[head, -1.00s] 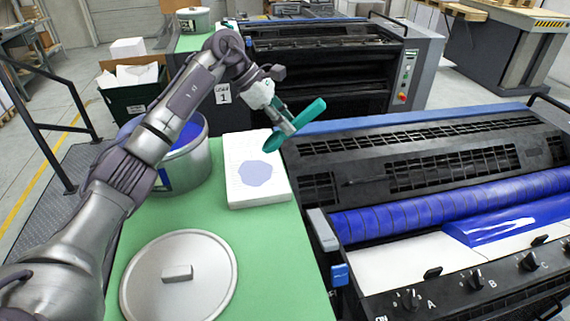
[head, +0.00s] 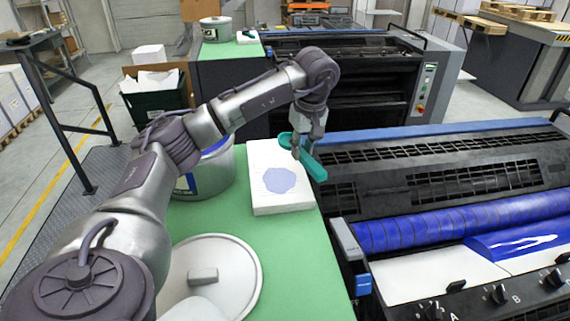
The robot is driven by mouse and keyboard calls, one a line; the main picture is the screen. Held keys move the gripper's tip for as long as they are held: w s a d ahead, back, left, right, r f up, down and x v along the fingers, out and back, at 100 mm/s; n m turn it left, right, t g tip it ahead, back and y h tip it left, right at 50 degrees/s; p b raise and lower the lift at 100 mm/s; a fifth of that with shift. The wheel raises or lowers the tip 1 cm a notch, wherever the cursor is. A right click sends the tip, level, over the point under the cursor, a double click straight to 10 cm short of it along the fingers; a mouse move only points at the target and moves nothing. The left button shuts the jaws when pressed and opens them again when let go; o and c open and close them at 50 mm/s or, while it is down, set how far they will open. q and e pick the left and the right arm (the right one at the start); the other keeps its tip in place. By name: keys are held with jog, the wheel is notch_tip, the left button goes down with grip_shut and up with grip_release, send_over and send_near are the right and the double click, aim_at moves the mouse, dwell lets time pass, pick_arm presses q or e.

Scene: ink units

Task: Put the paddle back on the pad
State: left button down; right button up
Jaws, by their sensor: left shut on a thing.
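The teal paddle (head: 312,165) is in my left gripper (head: 297,150), which is shut on it. The paddle is tilted, over the back right corner of the white pad (head: 265,158); I cannot tell whether it touches the pad. The pad lies on the green bench top and has a pale blue ink patch near its middle. The fingers hide part of the paddle. My right gripper does not show.
An ink bucket (head: 212,172) stands left of the pad, partly behind my left arm. A round grey lid (head: 232,262) lies nearer on the green bench (head: 285,245). The press (head: 440,170) with its blue ink roller (head: 450,225) adjoins on the right.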

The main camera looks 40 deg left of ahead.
pick_arm(q)
jog(key=p, duration=0.1)
send_over(280, 174)
jog(key=f, duration=0.1)
jog(key=d+f, duration=0.1)
jog(key=f, duration=0.1)
jog(key=shift+s+f, duration=0.1)
jog(key=shift+s, duration=0.05)
notch_tip(280, 174, down, 4)
jog(key=shift+a+r+p, duration=0.1)
jog(key=shift+r+p, duration=0.05)
jog(key=shift+p, duration=0.9)
jog(key=shift+f, duration=0.3)
jog(key=c, duration=1)
grip_release()
